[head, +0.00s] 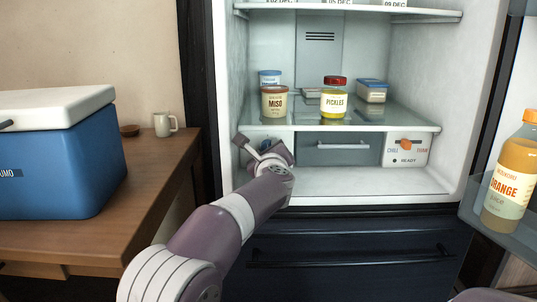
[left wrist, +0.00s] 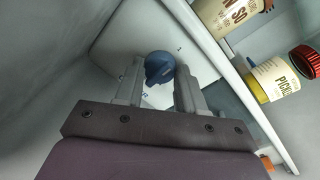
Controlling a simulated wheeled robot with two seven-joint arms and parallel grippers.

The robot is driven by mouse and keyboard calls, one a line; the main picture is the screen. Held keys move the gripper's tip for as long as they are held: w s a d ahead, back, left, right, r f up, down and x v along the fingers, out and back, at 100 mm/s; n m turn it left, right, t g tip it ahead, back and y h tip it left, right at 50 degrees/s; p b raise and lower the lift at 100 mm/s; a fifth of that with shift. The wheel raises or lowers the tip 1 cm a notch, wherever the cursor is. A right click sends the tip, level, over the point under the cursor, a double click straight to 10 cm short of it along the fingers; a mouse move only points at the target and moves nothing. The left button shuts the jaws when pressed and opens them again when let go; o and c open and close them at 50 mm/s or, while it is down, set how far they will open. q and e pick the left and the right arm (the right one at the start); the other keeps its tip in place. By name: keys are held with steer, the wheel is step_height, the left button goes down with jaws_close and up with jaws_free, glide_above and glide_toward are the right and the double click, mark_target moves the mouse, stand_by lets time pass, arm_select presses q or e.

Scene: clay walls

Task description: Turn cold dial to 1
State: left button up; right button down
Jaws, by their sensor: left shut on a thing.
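The cold dial (left wrist: 158,67) is a round blue knob on a pale panel inside the fridge. In the left wrist view it sits between the tips of my left gripper (left wrist: 159,80), which is shut on it. Small marks show on the panel around the dial, but they are too small to read. In the head view my left gripper (head: 258,150) reaches to the left end of the space under the glass shelf, and a bit of the blue dial (head: 266,144) shows there, mostly hidden. My right gripper is not in view.
The glass shelf (head: 388,124) above my gripper holds a miso jar (head: 274,102), a pickles jar (head: 334,100) and boxes. An orange dial (head: 407,145) is on the right panel. A juice bottle (head: 509,175) stands in the open door. A blue cooler (head: 60,160) is at left.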

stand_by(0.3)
arm_select(q)
steer(key=o, duration=1)
steer(key=shift+o, duration=0.2)
steer(key=s, duration=1.2)
steer(key=shift+s+d+r+b, duration=0.3)
steer(key=shift+s+r+b, duration=0.05)
steer(key=shift+r, duration=0.1)
